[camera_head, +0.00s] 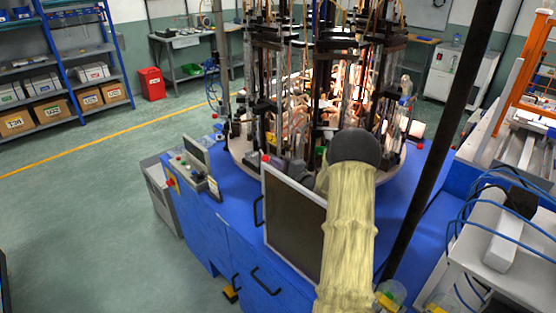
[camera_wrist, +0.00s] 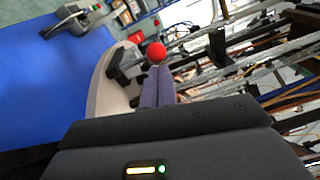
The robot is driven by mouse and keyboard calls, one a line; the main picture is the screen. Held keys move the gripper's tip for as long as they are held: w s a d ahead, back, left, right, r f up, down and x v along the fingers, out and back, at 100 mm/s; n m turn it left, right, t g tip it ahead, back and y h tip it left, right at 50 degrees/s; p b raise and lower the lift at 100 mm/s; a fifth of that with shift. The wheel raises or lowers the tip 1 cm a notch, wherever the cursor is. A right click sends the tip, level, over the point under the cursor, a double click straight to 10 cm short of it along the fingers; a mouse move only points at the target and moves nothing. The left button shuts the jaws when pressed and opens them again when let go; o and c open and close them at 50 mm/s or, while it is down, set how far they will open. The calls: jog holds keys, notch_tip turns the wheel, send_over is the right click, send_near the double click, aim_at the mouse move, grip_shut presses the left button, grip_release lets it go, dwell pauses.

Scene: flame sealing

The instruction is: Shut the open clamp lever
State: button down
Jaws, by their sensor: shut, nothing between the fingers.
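The clamp lever shows by its red ball knob (camera_wrist: 156,51) in the wrist view, just beyond my fingertips. In the head view the red knob (camera_head: 266,158) is at the near left edge of the round machine table. My gripper (camera_wrist: 157,70) has its two fingers together, with nothing between them, and they point at the knob. Whether they touch it I cannot tell. In the head view my gripper (camera_head: 276,164) is partly hidden by my sleeved arm. The lever's shaft and clamp body are mostly hidden behind my fingers.
The round table (camera_wrist: 105,95) carries glass tubes, rods and hoses close on the right in the wrist view. A monitor (camera_head: 292,222) stands in front, below my gripper. A control box (camera_head: 195,168) sits at left on the blue bench. A dark post (camera_head: 440,140) rises at right.

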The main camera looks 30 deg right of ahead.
jog(key=shift+a, duration=0.1)
dwell(0.3)
notch_tip(320, 180, up, 10)
jog(key=b, duration=0.1)
dwell(0.4)
